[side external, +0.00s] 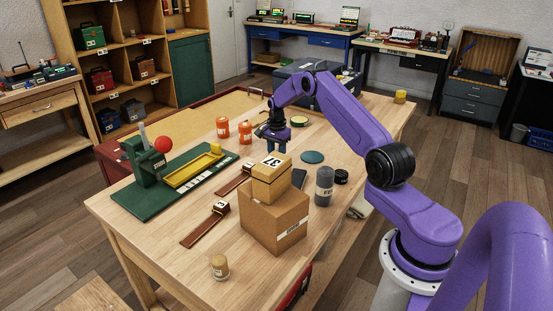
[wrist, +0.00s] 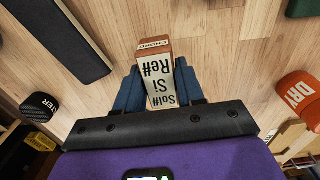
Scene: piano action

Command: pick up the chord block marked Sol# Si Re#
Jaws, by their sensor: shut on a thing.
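The chord block (wrist: 160,75) is a narrow piece with a cream face lettered Sol# Si Re# and a reddish-brown end. In the wrist view it stands between the two blue fingers of my gripper (wrist: 160,88), which is shut on it. The lettering reads upside down there. In the side view my gripper (side external: 275,148) points down over the middle of the workbench, behind the stacked cartons.
Stacked cartons (side external: 275,215) stand in front of my gripper. A dark grey cylinder (side external: 324,186) and black jar (side external: 341,177) are to the right, orange jars (side external: 245,132) to the left. A green press with a red ball (side external: 162,145) fills the bench's left end.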

